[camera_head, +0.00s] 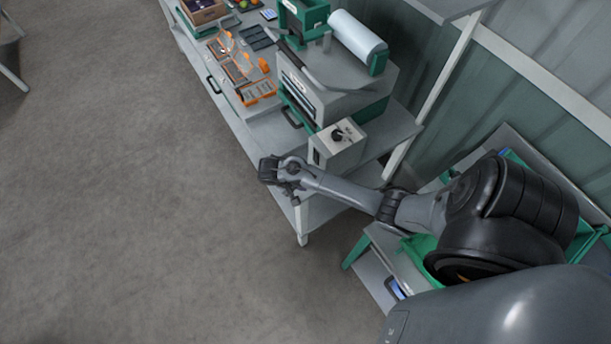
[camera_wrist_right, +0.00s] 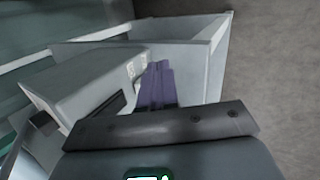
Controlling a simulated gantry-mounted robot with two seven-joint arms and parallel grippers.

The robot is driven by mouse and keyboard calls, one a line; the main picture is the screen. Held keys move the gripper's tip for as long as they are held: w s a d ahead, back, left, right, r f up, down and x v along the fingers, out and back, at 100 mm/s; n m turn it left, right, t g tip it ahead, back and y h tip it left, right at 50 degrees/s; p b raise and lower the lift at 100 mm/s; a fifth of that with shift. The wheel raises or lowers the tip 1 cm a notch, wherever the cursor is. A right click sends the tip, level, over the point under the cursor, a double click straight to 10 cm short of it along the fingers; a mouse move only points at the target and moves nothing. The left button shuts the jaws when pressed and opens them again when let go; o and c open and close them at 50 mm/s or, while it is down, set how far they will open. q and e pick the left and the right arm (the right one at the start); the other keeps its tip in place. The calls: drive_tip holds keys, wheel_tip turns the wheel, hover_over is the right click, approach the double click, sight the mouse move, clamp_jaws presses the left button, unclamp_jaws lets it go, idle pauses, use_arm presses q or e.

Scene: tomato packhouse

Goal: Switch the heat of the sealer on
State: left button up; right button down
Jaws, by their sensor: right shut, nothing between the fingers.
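The sealer (camera_head: 346,92) is a grey and green machine on the bench, with a white film roll (camera_head: 357,42) on top. A pale control box (camera_head: 330,153) with a black knob (camera_head: 338,135) stands at its near end; I cannot read the knob's setting. My right gripper (camera_head: 268,170) is shut and empty. In the head view it shows left of the control box, apart from the knob, by the bench's front edge. In the right wrist view a pale grey box (camera_wrist_right: 85,85) and a purple strip (camera_wrist_right: 157,85) show ahead. My left gripper is not in view.
The grey bench (camera_head: 240,128) carries an orange-trimmed clear tray (camera_head: 258,92) and a brown box (camera_head: 203,10) farther along. A white post (camera_head: 445,70) rises behind the sealer. Green crates lie under my right arm.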

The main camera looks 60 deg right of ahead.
drive_tip(key=w+d+r+t+b, duration=0.1)
drive_tip(key=w+r, duration=0.2)
drive_tip(key=w, duration=0.3)
drive_tip(key=shift+w, duration=0.4)
drive_tip(key=x, duration=0.9)
drive_tip(key=shift+d+f+b, duration=0.15)
drive_tip(key=shift+d+b, duration=0.1)
drive_tip(key=shift+b, duration=0.1)
drive_tip(key=d, duration=0.1)
drive_tip(key=s+d+p, duration=0.1)
drive_tip(key=shift+s+d, duration=0.15)
drive_tip(key=shift+d, duration=0.15)
drive_tip(key=shift+s+d, duration=0.35)
drive_tip(key=shift+d, duration=0.15)
